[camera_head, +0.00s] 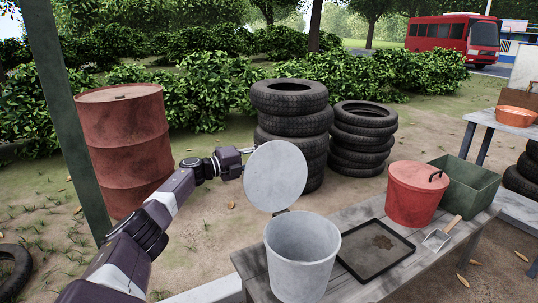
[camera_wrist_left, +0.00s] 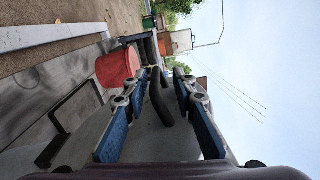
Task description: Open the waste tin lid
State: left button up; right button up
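The grey waste tin (camera_head: 302,262) stands on the bench in the head view. Its round grey lid (camera_head: 275,176) is raised steeply above the back rim, standing roughly upright at the hinge. My left gripper (camera_head: 246,158) is at the lid's left side, partly hidden behind it. In the left wrist view, the blue-padded fingers of my left gripper (camera_wrist_left: 167,82) are spread, with the lid's black handle (camera_wrist_left: 160,98) between them and gaps showing at the sides. The grey lid surface (camera_wrist_left: 158,145) lies behind the handle. My right gripper is out of view.
On the bench (camera_head: 348,212), a black tray (camera_head: 352,262), a scoop (camera_head: 437,240), a lidded red bucket (camera_head: 412,200) and a green crate (camera_head: 470,190) stand right of the tin. Tyre stacks (camera_head: 290,122) are behind. A rusty drum (camera_head: 125,150) stands at left.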

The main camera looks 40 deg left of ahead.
pick_arm(q)
jog(key=shift+s, duration=0.1)
jog(key=v, duration=1.2)
dwell(0.8)
